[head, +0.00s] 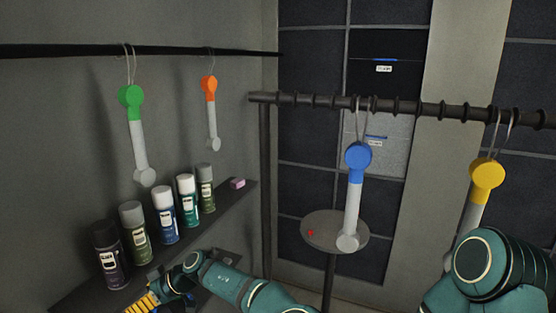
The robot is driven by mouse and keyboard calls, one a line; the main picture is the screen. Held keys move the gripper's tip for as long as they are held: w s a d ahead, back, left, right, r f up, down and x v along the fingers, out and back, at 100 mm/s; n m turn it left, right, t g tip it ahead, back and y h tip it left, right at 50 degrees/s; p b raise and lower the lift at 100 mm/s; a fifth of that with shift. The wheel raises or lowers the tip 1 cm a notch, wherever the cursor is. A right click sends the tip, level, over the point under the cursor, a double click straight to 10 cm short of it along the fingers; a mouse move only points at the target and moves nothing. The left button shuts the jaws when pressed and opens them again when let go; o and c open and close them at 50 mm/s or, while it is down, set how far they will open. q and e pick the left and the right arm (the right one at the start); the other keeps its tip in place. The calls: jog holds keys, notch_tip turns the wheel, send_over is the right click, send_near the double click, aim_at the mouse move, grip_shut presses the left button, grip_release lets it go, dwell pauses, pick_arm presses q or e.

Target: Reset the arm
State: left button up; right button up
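My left arm (228,284) is teal and reaches from the bottom middle toward the lower left, in front of the shelf. Its far end, with a dark teal wrist and a yellow-orange striped part (143,302), is at the bottom edge. The fingers there cannot be made out, and I see nothing clearly held. My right arm (500,268) shows as a bulky, bent teal section at the lower right, in front of the yellow-topped hanging piece (487,174). The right gripper is out of view.
Green (131,97), orange (209,89) and blue (358,157) topped pieces hang from rails. Several spray cans (163,214) and a pink block (238,184) stand on the wall shelf (222,205). A round stand (320,226) bears a small red item (311,233).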

pick_arm(q)
jog(key=s+a+f+m+g+h+b, duration=0.1)
jog(key=s+a+f+h, duration=0.1)
jog(key=s+f, duration=0.4)
jog(key=s+a+f+m+g+h+b, duration=0.15)
jog(key=s+f, duration=0.25)
jog(key=f, duration=0.4)
jog(key=s+d+f+m+h, duration=0.4)
jog(key=s+f, duration=0.5)
jog(key=f, duration=0.4)
jog(key=s+d+f+m+t+h+b, duration=0.1)
jog(key=s+d+f+m+h, duration=0.1)
jog(key=d, duration=0.4)
jog(key=s+d+f+m+t+h+b, duration=0.1)
jog(key=s+d+f+m+h+b, duration=0.1)
jog(key=d, duration=0.4)
jog(key=w+d+r+m+t+h+b, duration=0.1)
jog(key=d+r+m+t+h, duration=0.3)
jog(key=d, duration=0.8)
jog(key=shift+d+r, duration=0.35)
jog(key=shift+r, duration=0.6)
